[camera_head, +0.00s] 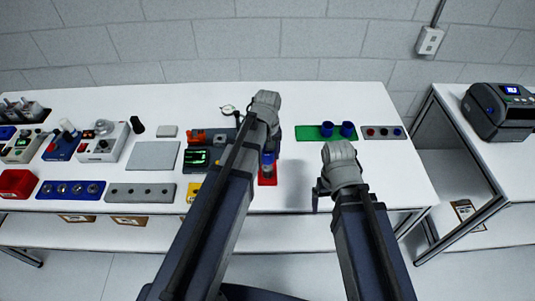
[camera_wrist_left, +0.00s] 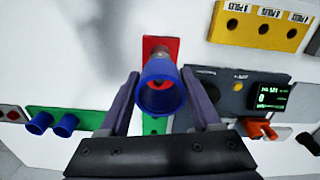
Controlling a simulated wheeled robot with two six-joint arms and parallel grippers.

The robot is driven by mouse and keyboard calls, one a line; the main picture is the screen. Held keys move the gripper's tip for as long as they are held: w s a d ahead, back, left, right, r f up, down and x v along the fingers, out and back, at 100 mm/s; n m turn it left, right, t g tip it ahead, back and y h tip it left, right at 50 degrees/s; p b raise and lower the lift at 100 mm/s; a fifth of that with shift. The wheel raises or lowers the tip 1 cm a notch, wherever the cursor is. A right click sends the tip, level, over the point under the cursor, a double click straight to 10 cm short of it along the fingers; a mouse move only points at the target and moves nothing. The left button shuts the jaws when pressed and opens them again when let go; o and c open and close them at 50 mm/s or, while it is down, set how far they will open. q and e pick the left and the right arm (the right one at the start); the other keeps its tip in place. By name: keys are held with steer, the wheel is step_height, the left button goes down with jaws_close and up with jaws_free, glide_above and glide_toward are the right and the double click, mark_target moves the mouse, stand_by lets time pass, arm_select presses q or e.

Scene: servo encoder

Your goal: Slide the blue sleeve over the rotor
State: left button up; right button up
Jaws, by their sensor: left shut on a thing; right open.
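My left gripper (camera_wrist_left: 160,82) is shut on a blue sleeve (camera_wrist_left: 155,100), which shows its open end in the left wrist view. Beyond the sleeve is a red base (camera_wrist_left: 170,44) with part of the rotor (camera_wrist_left: 158,52) showing at the sleeve's edge. In the head view the blue sleeve (camera_head: 268,157) is above the red base (camera_head: 268,181), partly hidden by my left arm. I cannot tell whether it is around the rotor. My right gripper (camera_head: 319,194) is open and empty above the table's front right.
A green tray (camera_head: 307,132) holds two more blue sleeves (camera_head: 326,129) at the back right, beside a grey plate with buttons (camera_head: 383,132). A grey unit with a green display (camera_head: 197,157) stands left of the red base. The table's right front is clear.

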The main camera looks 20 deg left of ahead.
arm_select(q)
steer(key=shift+f+b, duration=0.75)
steer(key=shift+f, duration=0.1)
steer(key=shift+f, duration=0.15)
steer(key=shift+f+b, duration=0.8)
steer(key=shift+b, duration=0.15)
steer(key=shift+f, duration=0.2)
steer(key=shift+f+b, duration=0.75)
steer(key=shift+b, duration=0.2)
steer(key=o, duration=1.4)
